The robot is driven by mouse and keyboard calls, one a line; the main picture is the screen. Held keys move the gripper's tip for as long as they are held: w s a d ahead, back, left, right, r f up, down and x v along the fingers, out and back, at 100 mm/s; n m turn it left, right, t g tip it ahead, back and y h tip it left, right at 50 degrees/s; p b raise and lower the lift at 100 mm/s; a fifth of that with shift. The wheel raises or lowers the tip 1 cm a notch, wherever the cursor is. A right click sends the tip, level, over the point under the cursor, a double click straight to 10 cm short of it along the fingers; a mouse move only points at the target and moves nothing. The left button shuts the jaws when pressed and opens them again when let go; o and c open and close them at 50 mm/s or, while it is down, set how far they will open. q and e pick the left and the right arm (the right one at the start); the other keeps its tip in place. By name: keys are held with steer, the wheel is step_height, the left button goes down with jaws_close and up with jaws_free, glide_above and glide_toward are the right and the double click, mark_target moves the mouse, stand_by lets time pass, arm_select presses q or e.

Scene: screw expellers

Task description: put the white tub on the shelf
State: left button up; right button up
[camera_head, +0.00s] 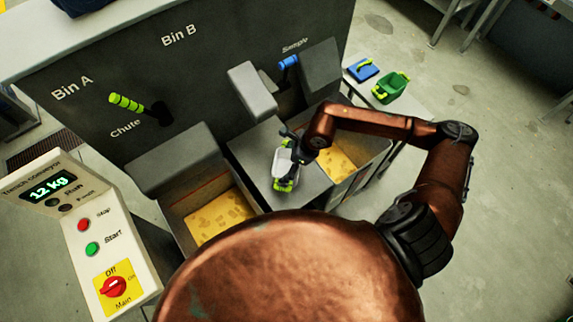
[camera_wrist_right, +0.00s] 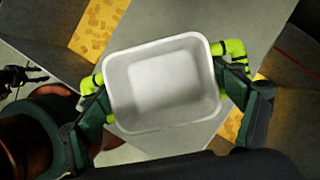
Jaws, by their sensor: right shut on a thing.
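The white tub (camera_head: 286,164) is empty and held over the grey sloped surface between the two open bins. It also shows large in the right wrist view (camera_wrist_right: 163,84), with its open top facing the camera. My right gripper (camera_wrist_right: 163,82) is shut on the tub, with a lime-tipped finger at each of two opposite sides; in the head view the right gripper (camera_head: 287,160) partly covers it. I cannot tell whether the tub touches the surface below. No surface is labelled as a shelf. My left gripper is not clearly in view.
A pale side table (camera_head: 408,110) at the right carries a blue item (camera_head: 362,69) and a green tub (camera_head: 391,87). Bins with yellow contents lie left (camera_head: 219,219) and right (camera_head: 338,165). A lime-handled lever (camera_head: 127,103) and a control panel (camera_head: 98,235) stand left.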

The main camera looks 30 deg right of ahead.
steer(key=shift+f, duration=0.8)
steer(key=o, duration=1.1)
steer(key=shift+f, duration=0.1)
steer(key=shift+o, duration=0.2)
steer(key=p+v, duration=0.1)
steer(key=v, duration=1.1)
steer(key=shift+s, duration=0.1)
